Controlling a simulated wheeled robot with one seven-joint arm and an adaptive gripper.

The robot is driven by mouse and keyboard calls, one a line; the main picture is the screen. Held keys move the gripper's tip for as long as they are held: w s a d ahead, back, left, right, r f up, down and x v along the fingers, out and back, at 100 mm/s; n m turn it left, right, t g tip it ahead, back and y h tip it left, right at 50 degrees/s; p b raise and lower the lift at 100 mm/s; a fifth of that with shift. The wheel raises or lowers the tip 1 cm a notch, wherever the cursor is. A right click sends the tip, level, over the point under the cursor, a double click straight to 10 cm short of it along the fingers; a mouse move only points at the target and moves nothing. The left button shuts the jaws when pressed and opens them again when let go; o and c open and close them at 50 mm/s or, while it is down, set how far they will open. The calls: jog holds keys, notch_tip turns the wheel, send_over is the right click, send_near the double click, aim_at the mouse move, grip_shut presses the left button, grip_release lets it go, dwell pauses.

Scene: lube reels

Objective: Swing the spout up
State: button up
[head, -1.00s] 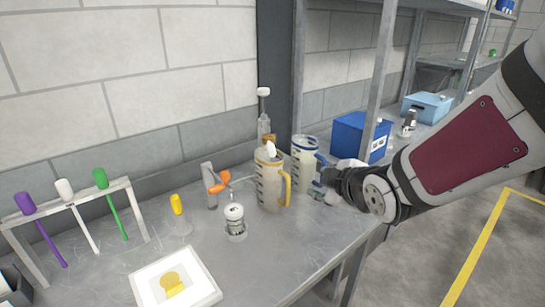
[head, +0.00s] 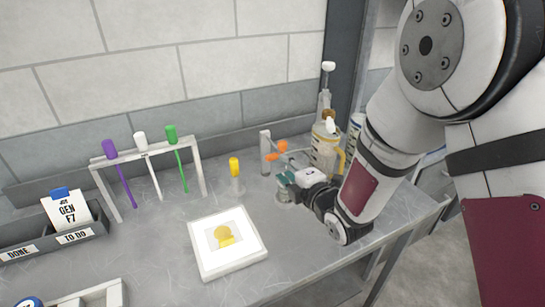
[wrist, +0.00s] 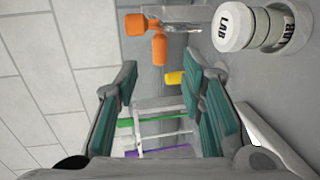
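The grey post (head: 265,152) stands on the bench with an orange fitting (head: 283,146) that appears to carry the spout. In the wrist view the orange fitting (wrist: 158,50) is ahead of the fingers, with a thin grey arm (wrist: 183,22) reaching right from it. A white can marked LAB (wrist: 235,28) stands beside that arm; in the head view my gripper mostly hides it. My gripper (head: 286,180) is in front of the post. In the wrist view its teal fingers (wrist: 160,92) are apart, with nothing held between them.
A yellow-topped dropper (head: 235,168) stands left of the post. A rack (head: 150,153) holds purple, white and green tools. A white framed tray (head: 250,262) lies in front. A jug (head: 322,150) stands right of the post. Bins (head: 50,240) sit far left.

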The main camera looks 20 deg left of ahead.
aim_at(274, 158)
jog(key=x, duration=0.8)
jog(key=shift+w+a+f, duration=0.1)
jog(key=shift+w+a, duration=0.15)
jog(key=shift+c, duration=0.5)
grip_shut()
